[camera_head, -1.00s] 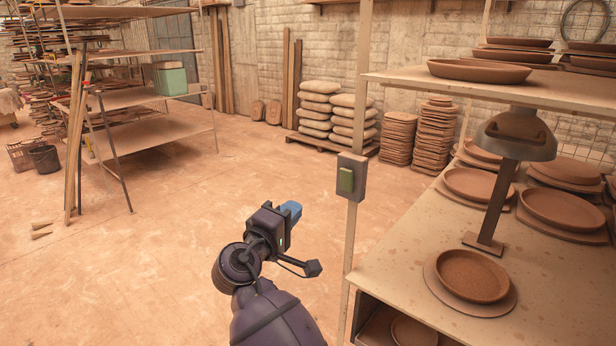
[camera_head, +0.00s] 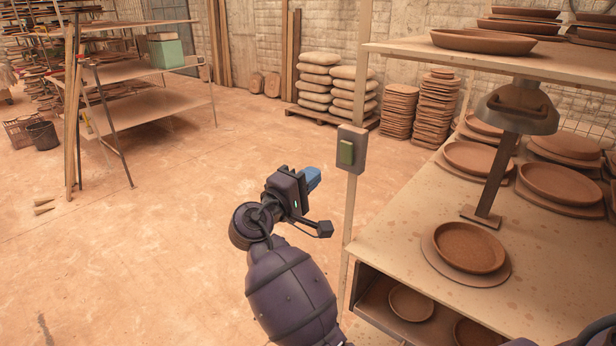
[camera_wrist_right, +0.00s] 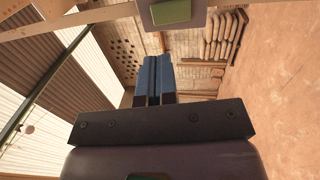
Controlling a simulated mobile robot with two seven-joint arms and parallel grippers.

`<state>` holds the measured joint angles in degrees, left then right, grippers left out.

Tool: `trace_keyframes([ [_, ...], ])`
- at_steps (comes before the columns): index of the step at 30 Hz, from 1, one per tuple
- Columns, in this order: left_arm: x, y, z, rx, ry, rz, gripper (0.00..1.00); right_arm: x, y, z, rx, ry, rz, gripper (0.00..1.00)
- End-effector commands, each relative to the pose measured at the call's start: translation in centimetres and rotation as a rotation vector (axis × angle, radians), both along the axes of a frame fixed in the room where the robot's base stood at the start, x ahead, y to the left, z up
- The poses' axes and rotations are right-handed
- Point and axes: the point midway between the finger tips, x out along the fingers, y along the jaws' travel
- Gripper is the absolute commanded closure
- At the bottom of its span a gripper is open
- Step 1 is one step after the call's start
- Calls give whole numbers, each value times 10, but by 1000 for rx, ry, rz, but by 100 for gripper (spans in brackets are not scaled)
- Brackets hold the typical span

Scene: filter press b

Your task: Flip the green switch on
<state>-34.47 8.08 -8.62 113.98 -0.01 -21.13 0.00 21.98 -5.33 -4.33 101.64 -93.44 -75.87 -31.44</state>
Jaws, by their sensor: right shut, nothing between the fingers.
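The green switch (camera_head: 346,152) sits in a grey box (camera_head: 358,150) on the shelf's front post. My right gripper (camera_head: 313,176) is to the left of the switch and slightly lower, with a gap between its blue fingertips and the box in the head view. Its fingers are shut and empty. In the right wrist view the green switch (camera_wrist_right: 171,12) shows at the top, beyond the closed blue fingers (camera_wrist_right: 156,62). My left gripper is not in view.
The shelf post (camera_head: 350,215) and the wooden shelf (camera_head: 420,225) with clay plates stand at the right. A lamp (camera_head: 515,110) stands on that shelf. Stacked sacks (camera_head: 315,85) are at the back. Open floor lies to the left.

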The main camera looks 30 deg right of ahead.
Motion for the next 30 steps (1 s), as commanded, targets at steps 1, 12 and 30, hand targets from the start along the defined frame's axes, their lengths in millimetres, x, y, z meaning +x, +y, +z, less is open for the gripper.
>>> trace_keyframes([
  [1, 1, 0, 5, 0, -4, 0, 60, 4, -10, 4, -2, 0, -2, 100],
  [12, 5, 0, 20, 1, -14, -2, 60, 28, -68, 12, -1, 0, -1, 100],
  [30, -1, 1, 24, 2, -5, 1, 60, 40, -97, 14, 1, 0, 0, 100],
])
